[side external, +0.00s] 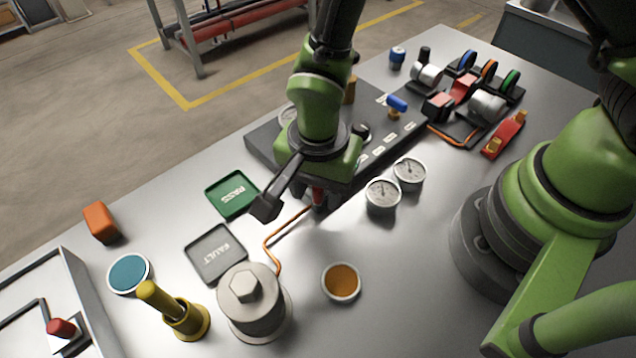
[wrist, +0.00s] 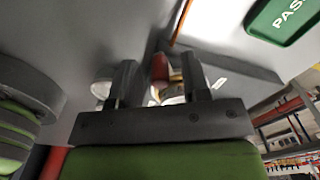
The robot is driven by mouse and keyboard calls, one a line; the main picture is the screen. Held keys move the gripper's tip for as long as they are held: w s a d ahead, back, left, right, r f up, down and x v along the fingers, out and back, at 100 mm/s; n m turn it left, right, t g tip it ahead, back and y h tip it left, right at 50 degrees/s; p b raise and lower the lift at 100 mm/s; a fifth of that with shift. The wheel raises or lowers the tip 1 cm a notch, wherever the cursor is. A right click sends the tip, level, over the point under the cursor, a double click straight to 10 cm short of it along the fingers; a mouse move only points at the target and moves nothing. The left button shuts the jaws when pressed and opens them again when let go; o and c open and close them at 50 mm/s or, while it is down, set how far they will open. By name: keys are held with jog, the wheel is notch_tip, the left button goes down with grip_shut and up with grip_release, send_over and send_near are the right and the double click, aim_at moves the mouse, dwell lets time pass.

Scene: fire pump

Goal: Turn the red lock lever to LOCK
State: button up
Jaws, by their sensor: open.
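A red part (side external: 319,196), which looks like the lock lever, shows just below my gripper at the near edge of the dark control panel (side external: 262,150). My gripper hides most of it, so its setting and the LOCK mark cannot be read. In the wrist view my gripper (wrist: 158,80) is open. A red piece (wrist: 160,68) shows between its two fingers, with round pale parts behind it. I cannot tell whether the fingers touch it.
Two gauges (side external: 383,195) stand right of my gripper. A green PASS plate (side external: 232,194), a grey FAULT plate (side external: 215,253) and a metal cylinder with a hex top (side external: 252,302) lie to the left. An orange tube (side external: 283,235) runs between. Bare table (side external: 400,280) lies in front.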

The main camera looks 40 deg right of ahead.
grip_shut()
jog(key=m, duration=0.1)
jog(key=w+a+m, duration=0.1)
jog(key=m, duration=0.1)
jog(key=shift+w, duration=0.25)
jog(key=m, duration=0.1)
jog(key=w+m, duration=0.1)
jog(key=m, duration=0.1)
jog(key=shift+w+a, duration=0.25)
jog(key=w+m, duration=0.1)
jog(key=m, duration=0.2)
jog(key=shift+w, duration=0.4)
jog(key=shift+w+d+m, duration=0.1)
jog(key=shift+w+m, duration=0.25)
jog(key=shift+m, duration=0.4)
jog(key=shift+w+m, duration=0.35)
jog(key=shift+m, duration=0.4)
